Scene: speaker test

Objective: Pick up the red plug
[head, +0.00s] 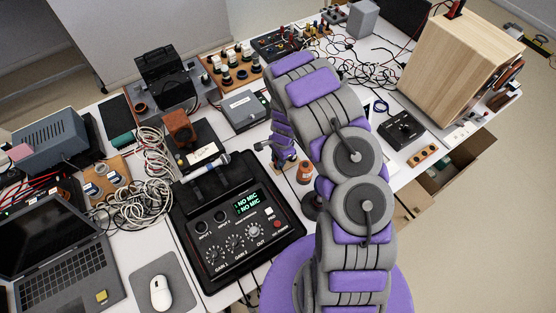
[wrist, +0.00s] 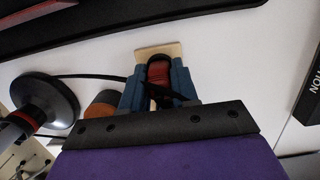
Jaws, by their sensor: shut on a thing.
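The red plug (wrist: 158,72) shows in the wrist view between the two blue fingers of my gripper (wrist: 159,85). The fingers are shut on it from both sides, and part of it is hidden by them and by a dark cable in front. In the head view my gripper (head: 268,146) is above the white table, just right of the black mixer box. The plug cannot be made out there.
The black mixer (head: 240,222) with knobs stands close left of my gripper. An orange-brown cylinder (head: 304,173) and a round black stand (head: 312,205) are close by. Tangled cables (head: 140,190) lie left. A wooden speaker (head: 458,68) stands at the right.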

